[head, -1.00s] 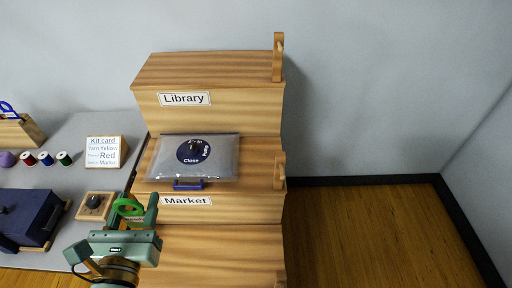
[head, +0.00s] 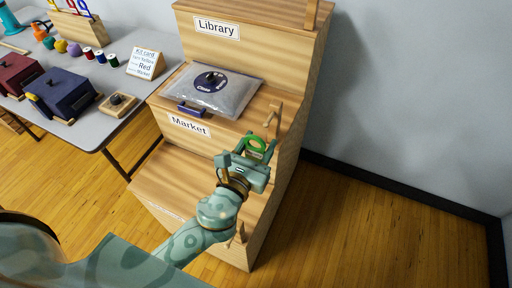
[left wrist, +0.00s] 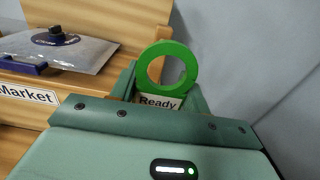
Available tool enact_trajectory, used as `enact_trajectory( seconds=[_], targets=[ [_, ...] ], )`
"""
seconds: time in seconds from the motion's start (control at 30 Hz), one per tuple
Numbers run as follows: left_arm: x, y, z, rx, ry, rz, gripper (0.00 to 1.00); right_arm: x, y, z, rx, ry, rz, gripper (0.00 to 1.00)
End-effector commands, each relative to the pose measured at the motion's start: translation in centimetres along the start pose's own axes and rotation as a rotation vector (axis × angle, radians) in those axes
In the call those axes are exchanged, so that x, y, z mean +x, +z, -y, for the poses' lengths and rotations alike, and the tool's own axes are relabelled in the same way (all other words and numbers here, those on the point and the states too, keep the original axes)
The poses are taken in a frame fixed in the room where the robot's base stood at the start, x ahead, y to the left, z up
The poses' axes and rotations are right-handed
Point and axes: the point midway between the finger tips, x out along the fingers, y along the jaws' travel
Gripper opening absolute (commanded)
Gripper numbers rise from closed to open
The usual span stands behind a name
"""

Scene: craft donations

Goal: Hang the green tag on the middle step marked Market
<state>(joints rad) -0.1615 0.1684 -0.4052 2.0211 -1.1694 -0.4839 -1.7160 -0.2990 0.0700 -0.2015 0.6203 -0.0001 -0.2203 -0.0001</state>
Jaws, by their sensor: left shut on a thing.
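The green tag (head: 256,146) is a ring with a small label. In the left wrist view the ring (left wrist: 147,70) stands up and its label reads "Ready". My left gripper (head: 250,153) is shut on the tag, just in front of the right end of the middle step. The middle step (head: 241,122) carries the label "Market" (head: 188,124). A wooden peg (head: 274,113) stands at the step's right end, close behind the tag. My right gripper is not in view.
A clear bag (head: 228,93) with a dark round label and blue handle lies on the middle step. The "Library" step (head: 262,43) rises behind. A grey table (head: 165,65) at left holds boxes (head: 62,92), spools and a kit card (head: 146,63). Floor is clear at right.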

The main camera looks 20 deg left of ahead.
Motion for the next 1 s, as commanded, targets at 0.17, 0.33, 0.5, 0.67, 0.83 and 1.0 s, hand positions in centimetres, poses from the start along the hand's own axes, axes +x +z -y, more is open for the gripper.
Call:
enact_trajectory(
  seconds=[0.17, 0.33, 0.5, 0.67, 0.83, 1.0],
  targets=[
    [1.3, -0.1, 0.0, 0.001, 0.0, 0.001, 0.25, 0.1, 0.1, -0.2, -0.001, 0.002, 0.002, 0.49],
    [2.6, -0.2, 0.0, 0.0, 0.001, 0.001, 0.25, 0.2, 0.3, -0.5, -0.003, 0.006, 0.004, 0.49],
    [3.8, -0.3, 0.0, 0.0, 0.001, 0.001, 0.25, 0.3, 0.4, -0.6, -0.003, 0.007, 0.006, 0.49],
    [4.9, -0.4, 0.0, 0.001, 0.001, 0.001, 0.25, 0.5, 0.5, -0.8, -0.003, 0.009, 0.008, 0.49],
    [6.1, -0.5, 0.0, 0.001, 0.001, 0.001, 0.25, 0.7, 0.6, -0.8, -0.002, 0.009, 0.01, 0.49],
    [7.3, -0.6, 0.0, 0.001, 0.001, 0.0, 0.25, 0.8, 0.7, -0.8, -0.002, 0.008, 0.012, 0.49]
  ],
)
